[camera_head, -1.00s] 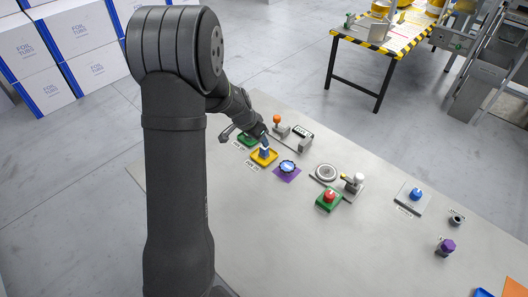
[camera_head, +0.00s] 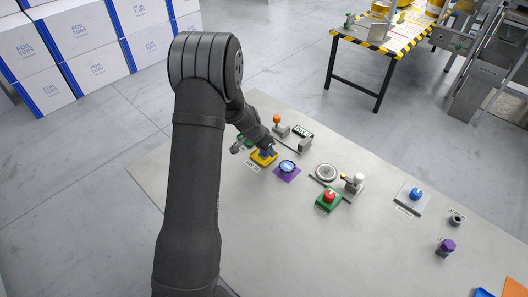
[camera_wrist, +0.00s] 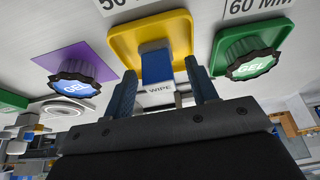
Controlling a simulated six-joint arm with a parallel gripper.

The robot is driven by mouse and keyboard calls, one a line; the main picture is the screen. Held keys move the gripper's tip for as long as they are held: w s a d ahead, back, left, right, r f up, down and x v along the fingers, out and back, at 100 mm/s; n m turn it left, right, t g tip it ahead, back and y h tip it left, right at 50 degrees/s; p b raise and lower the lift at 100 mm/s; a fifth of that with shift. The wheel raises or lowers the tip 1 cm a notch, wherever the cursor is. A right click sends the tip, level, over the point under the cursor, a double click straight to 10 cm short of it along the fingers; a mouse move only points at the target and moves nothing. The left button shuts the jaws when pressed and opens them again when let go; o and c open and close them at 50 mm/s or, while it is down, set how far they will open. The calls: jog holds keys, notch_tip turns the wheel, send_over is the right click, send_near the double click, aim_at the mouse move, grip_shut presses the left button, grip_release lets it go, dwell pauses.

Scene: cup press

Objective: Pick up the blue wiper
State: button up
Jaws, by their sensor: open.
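The blue wiper (camera_wrist: 157,66) stands on a yellow tray (camera_wrist: 122,42) in the wrist view, with a white part marked "WIPE" below its blue block. My gripper (camera_wrist: 159,76) is open, with one finger on each side of the wiper. I cannot tell whether either finger touches it. In the head view the yellow tray (camera_head: 258,160) is partly hidden by the end of my arm, and little of the wiper shows there.
A green tray (camera_wrist: 223,45) with a dark-rimmed "GEL" knob is close on the right in the wrist view. A purple mat (camera_wrist: 70,57) with a blue "GEL" knob (camera_wrist: 76,86) is on the left. A red button (camera_head: 329,196) on a green base stands farther right in the head view.

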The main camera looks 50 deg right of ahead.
jog(key=c, duration=1)
jog(key=shift+c, duration=0.2)
jog(key=shift+r, duration=0.55)
jog(key=r, duration=0.2)
jog(key=s+r, duration=0.1)
jog(key=shift+s+r, duration=0.1)
jog(key=shift+r, duration=0.25)
jog(key=s+r, duration=0.6)
jog(key=s, duration=0.4)
jog(key=shift+s+d, duration=0.15)
jog(key=shift+s, duration=0.1)
jog(key=shift+r, duration=0.1)
